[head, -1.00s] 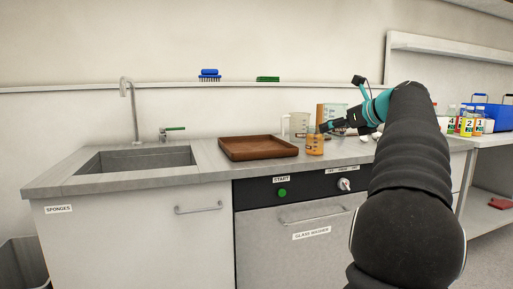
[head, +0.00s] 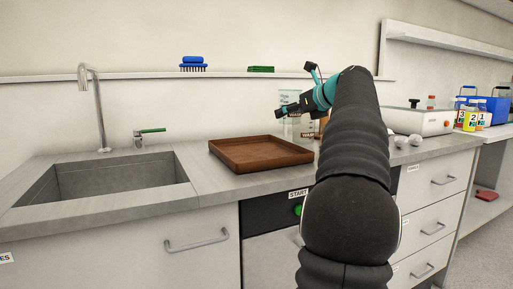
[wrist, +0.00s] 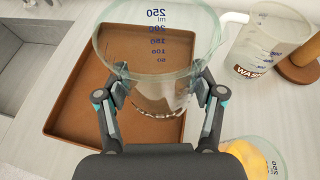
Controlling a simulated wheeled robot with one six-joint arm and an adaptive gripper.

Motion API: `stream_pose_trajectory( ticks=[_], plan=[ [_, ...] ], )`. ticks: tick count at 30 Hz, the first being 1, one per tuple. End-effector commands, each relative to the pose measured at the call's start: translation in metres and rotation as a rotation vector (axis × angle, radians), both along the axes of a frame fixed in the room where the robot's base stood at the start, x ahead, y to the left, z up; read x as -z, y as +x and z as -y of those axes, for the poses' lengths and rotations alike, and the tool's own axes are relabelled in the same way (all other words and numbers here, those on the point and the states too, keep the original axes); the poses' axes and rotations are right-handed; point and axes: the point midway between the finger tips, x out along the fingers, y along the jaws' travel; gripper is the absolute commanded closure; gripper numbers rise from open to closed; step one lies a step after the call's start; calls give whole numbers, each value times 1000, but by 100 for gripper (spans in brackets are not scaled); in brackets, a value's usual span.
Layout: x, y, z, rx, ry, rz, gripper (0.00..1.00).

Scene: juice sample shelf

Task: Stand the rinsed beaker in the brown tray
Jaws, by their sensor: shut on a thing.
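My gripper (wrist: 163,92) is shut on a clear glass beaker (wrist: 155,68) with dark volume marks up to 250 ml. In the head view, my gripper (head: 283,112) and part of the beaker (head: 289,97) show high near the tray's back right corner. The beaker looks upright and empty apart from small specks near its base. The brown tray (head: 228,160) lies flat on the counter left of my arm, and nothing shows in it. In the wrist view the tray (wrist: 62,100) lies below and behind the beaker, whose base overlaps the tray's right part.
A clear beaker labelled WASTE (wrist: 262,52) stands right of the tray, beside a brown round object (wrist: 300,65). A beaker of orange liquid (wrist: 250,158) is close by at lower right. The sink (head: 110,185) is at left. Bottles (head: 470,118) stand far right.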

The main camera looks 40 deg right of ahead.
Motion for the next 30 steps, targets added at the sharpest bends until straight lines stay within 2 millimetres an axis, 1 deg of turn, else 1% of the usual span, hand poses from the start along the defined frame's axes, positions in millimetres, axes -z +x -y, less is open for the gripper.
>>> stream_pose_trajectory(
  ticks=[1,5,9,12,15,20,23,27,30],
  plan=[
    [10,6,-2,5,1,0,81],
    [25,23,-8,18,1,-1,81],
    [41,45,-20,21,1,-1,81],
    [49,58,-28,21,1,0,81],
    [54,66,-33,21,1,0,81],
    [60,71,-36,21,0,0,81],
    [71,71,-37,20,3,-1,81],
    [92,71,-37,20,2,-1,81],
    [97,71,-37,19,1,0,81]
  ],
)
